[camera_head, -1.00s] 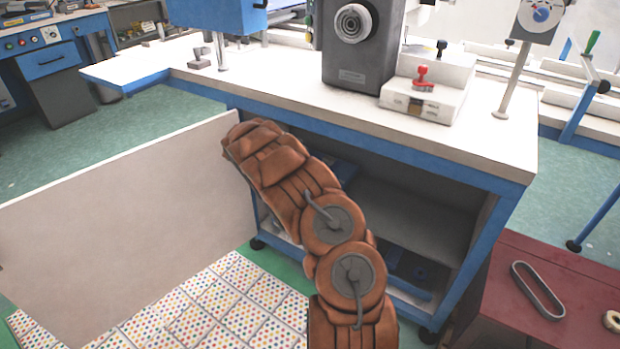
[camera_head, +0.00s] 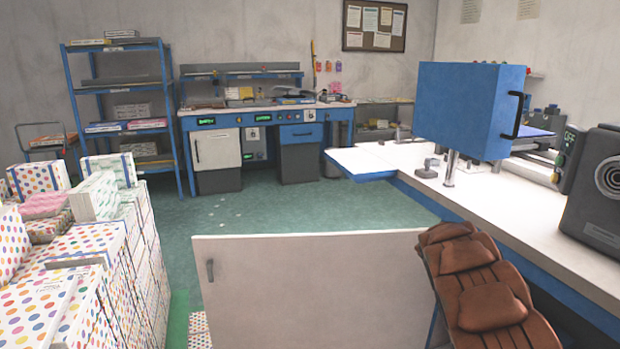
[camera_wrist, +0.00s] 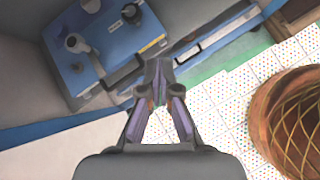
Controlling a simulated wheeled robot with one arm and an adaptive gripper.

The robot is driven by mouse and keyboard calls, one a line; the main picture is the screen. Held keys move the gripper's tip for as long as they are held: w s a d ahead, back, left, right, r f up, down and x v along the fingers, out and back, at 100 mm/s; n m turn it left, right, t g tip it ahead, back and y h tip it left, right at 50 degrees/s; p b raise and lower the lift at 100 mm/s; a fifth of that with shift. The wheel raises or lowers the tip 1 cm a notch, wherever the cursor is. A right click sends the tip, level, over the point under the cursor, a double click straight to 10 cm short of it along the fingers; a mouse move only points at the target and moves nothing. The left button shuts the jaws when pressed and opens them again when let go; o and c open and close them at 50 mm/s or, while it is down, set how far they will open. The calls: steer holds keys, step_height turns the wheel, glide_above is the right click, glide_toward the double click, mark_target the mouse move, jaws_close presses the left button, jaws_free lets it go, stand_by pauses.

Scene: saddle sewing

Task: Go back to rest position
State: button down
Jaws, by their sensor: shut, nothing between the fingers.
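My gripper (camera_wrist: 158,82) is in the wrist view, with its two grey fingers drawn together and nothing held between them. My gripper is out of that picture.
The white worktable (camera_head: 485,205), with a blue box (camera_head: 465,110), is at right. Dotted boxes (camera_head: 60,290) are stacked at left. A brown round thing (camera_wrist: 290,120) is at right in the wrist view.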

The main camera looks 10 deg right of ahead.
steer(key=s+a+r+m+y, duration=0.3)
steer(key=s+a+r+m, duration=0.6)
steer(key=s+a, duration=0.45)
steer(key=s+a+r+m+y, duration=0.1)
steer(key=s+a+m+y, duration=0.45)
steer(key=s+a, duration=1.75)
step_height(320, 180, up, 24)
steer(key=a+p, duration=0.1)
steer(key=p, duration=2.1)
steer(key=shift+s+a+f+n, duration=0.2)
steer(key=shift+s+a+n, duration=0.15)
steer(key=shift+s+n, duration=0.1)
